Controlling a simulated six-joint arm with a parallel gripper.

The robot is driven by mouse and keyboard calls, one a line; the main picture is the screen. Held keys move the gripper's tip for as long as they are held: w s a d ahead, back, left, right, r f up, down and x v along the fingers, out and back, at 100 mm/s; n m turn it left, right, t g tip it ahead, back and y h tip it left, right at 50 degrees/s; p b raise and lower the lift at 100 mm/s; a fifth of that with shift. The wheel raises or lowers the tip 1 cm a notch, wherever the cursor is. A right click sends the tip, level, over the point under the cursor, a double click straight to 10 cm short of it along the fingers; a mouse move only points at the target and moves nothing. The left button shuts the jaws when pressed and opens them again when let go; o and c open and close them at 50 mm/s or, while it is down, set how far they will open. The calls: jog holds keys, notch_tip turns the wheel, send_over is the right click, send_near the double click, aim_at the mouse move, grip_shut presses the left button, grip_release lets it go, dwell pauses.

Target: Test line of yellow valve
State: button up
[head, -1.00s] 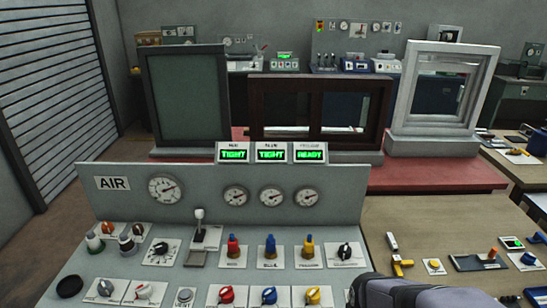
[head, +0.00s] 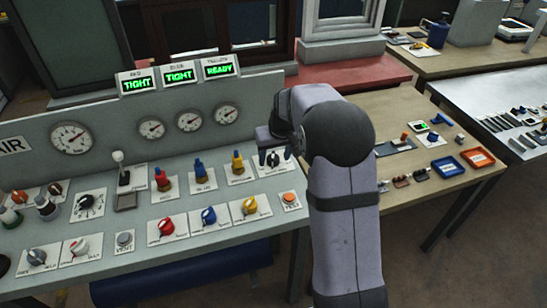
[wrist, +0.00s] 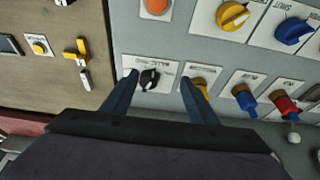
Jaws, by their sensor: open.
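The yellow line's display (head: 218,68) reads READY in green; the red and blue displays (head: 180,74) read TIGHT. A yellow upright valve (head: 237,164) stands on the console, and a round yellow knob (head: 250,206) sits in front of it. Both also show in the wrist view, the upright valve (wrist: 202,88) partly behind a finger and the knob (wrist: 233,15) at the top. My gripper (wrist: 158,77) is open and empty, with its fingers either side of a black selector knob (wrist: 150,78). I cannot tell how far above the panel the fingertips are.
Red (head: 162,180) and blue (head: 200,172) upright valves stand left of the yellow one. Red (head: 166,226) and blue (head: 208,216) round knobs and an orange button (head: 289,197) line the front. A wooden table (head: 420,195) with small parts lies right.

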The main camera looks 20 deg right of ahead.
send_near(273, 156)
notch_tip(273, 156, down, 2)
jog(key=shift+t, duration=0.3)
jog(key=shift+p+x, duration=1.35)
jog(key=shift+x, duration=2.5)
jog(key=shift+w+d, duration=0.1)
jog(key=c, duration=1.1)
